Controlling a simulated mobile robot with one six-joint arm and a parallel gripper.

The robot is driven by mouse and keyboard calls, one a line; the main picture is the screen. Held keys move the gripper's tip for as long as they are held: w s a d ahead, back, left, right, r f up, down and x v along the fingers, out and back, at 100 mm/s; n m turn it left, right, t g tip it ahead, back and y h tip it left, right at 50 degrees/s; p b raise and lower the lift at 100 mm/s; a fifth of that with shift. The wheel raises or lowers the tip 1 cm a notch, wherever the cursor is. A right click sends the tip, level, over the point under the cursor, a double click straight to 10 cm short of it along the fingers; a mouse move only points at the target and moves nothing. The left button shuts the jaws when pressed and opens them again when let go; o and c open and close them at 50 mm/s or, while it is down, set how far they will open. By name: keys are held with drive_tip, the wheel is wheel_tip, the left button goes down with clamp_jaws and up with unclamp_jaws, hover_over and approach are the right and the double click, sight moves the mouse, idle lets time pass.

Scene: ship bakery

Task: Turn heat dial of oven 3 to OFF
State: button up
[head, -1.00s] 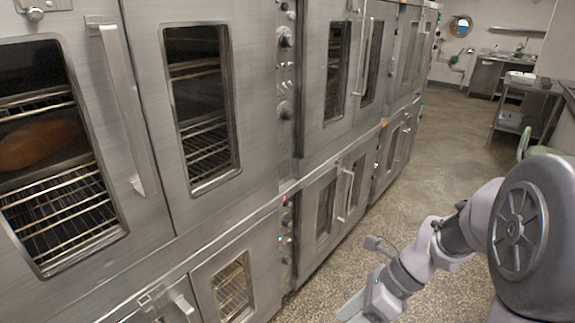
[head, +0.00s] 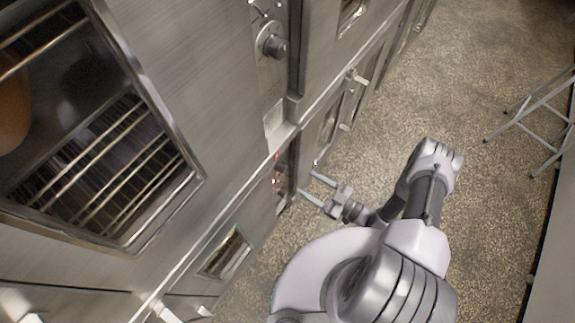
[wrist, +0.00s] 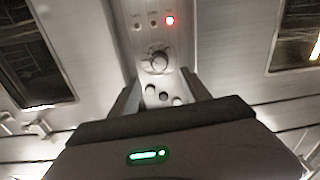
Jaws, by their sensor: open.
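In the wrist view a round metal dial (wrist: 159,62) sits on a narrow control panel, straight ahead of my gripper (wrist: 161,92). The panel's print is too blurred to read, so I cannot tell the dial's setting or the oven's number. My gripper's two fingers are open and empty, one on each side of the panel's lower part, and appear short of the dial. In the head view my gripper (head: 309,184) points left at the lower oven's panel (head: 280,181), which shows red lights. The dial there is not clear.
Oven doors with windows flank the panel. An upper oven has its own dial (head: 272,46). The speckled floor (head: 450,80) is open to the right, with a metal rack (head: 545,115) beyond.

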sight(285, 170)
drive_tip(key=x, duration=0.9)
drive_tip(key=shift+w+a+b, duration=0.1)
drive_tip(key=shift+w+b, duration=0.05)
drive_tip(key=shift+b, duration=0.2)
drive_tip(key=shift+c, duration=0.5)
clamp_jaws()
